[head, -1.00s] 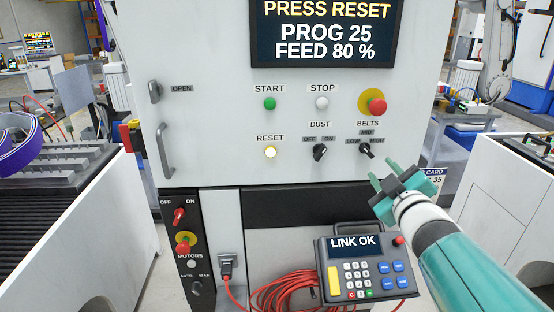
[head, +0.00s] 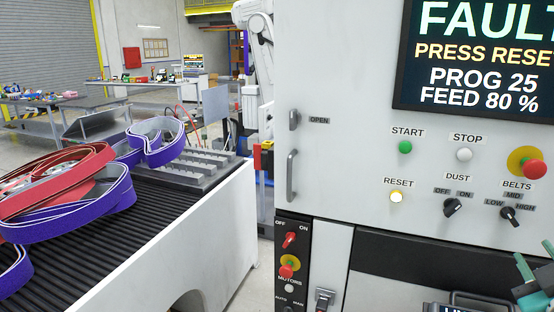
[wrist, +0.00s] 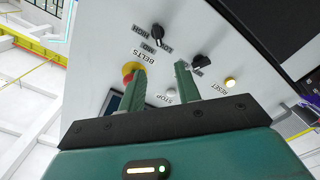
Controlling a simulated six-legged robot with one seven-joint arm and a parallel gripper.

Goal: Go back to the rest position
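My gripper (head: 535,262) shows at the right edge of the head view, partly cut off, in front of the white machine panel (head: 350,120). In the wrist view its two green fingers (wrist: 160,82) stand apart with nothing between them. The panel with its knobs and buttons lies beyond the fingertips, upside down in that view. The fingertips appear clear of the panel, though the exact gap is hard to judge. Most of my arm is outside the head view.
The screen (head: 480,60) reads FAULT, PRESS RESET. The RESET button (head: 396,197) is lit. The emergency stop (head: 535,169) and belts knob (head: 510,213) are near my gripper. Red and purple belts (head: 70,190) lie on a black roller conveyor (head: 150,205) at left.

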